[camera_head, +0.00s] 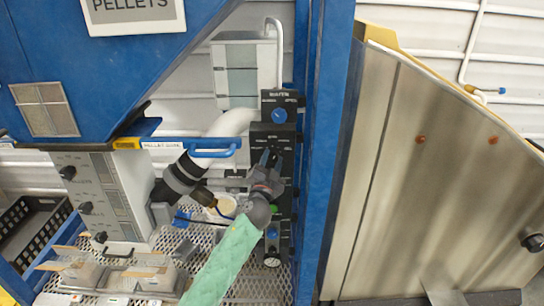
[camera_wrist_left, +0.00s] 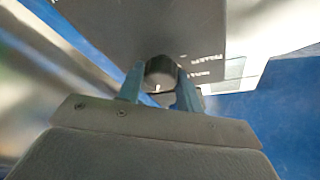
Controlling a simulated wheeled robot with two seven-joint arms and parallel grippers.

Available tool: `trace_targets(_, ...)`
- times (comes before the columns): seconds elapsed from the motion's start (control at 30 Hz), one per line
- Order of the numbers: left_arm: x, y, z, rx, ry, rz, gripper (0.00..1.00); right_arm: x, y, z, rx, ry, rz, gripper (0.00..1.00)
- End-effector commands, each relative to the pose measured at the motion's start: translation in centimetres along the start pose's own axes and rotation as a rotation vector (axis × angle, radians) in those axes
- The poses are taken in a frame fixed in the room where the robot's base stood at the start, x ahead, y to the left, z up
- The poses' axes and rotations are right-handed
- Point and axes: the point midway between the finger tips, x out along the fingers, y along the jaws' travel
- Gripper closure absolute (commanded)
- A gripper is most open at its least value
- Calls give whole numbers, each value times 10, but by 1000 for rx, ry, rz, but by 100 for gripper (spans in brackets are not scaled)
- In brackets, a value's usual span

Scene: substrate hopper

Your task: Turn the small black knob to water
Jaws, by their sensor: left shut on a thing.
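A tall black control panel (camera_head: 283,133) is mounted by the blue upright post. My left gripper (camera_head: 268,157) reaches up to the middle of this panel, its arm in a pale green sleeve. In the left wrist view, the small black knob (camera_wrist_left: 160,70) sits between the two blue-grey fingers of my left gripper (camera_wrist_left: 160,84), which are shut on its sides. A short white mark shows on the knob, on the side toward the gripper. White lettering beside it is too blurred to read. In the head view the gripper hides the knob. My right gripper is not in view.
A blue knob (camera_head: 279,115) is higher on the same panel. A blue hopper (camera_head: 120,75) and grey control box (camera_head: 103,195) stand left. A white pipe (camera_head: 228,123) and blue handle (camera_head: 213,149) are close by. A metal-sided bin (camera_head: 440,170) stands right of the blue post (camera_head: 327,150).

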Motion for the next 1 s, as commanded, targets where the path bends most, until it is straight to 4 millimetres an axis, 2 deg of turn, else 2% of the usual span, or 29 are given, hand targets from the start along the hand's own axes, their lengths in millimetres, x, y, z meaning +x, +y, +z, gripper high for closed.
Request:
trace_targets(0.2, 0, -1, -1, 64, 0, 27, 87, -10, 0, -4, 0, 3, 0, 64)
trace_targets(0.7, 0, 0, 0, 84, 1, 35, 87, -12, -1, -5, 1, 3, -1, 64)
trace_targets(0.73, 0, 0, 0, 84, 1, 35, 62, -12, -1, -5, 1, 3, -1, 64)
trace_targets(0.83, 0, 0, 0, 83, 1, 35, 43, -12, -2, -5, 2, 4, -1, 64)
trace_targets(1.0, 0, 0, 0, 83, 0, 34, 43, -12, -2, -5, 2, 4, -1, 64)
